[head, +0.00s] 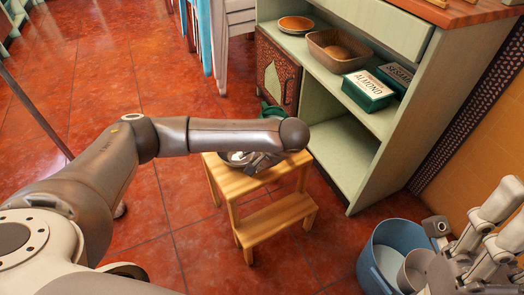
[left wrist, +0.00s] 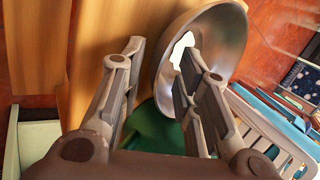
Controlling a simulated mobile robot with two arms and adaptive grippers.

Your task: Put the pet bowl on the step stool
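The pet bowl (head: 236,158) is a shiny metal bowl with something white in it. It sits on the top of the wooden step stool (head: 236,184), partly hidden by my left arm. My left gripper (head: 262,164) is at the bowl's right side. In the left wrist view, the bowl (left wrist: 232,36) is tilted in the picture. My left gripper (left wrist: 160,65) is open, one finger outside the rim and one over the bowl's inside, with a gap visible. The stool's wood (left wrist: 100,25) shows behind. My right gripper (head: 490,225) is at the lower right, fingers apart and empty.
A pale green shelf unit (head: 345,150) with dishes and a green almond box (head: 368,90) stands behind the stool. A blue bucket (head: 385,250) stands to the right on the floor. A green object (head: 270,110) is behind the stool. Red tiled floor is free at left.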

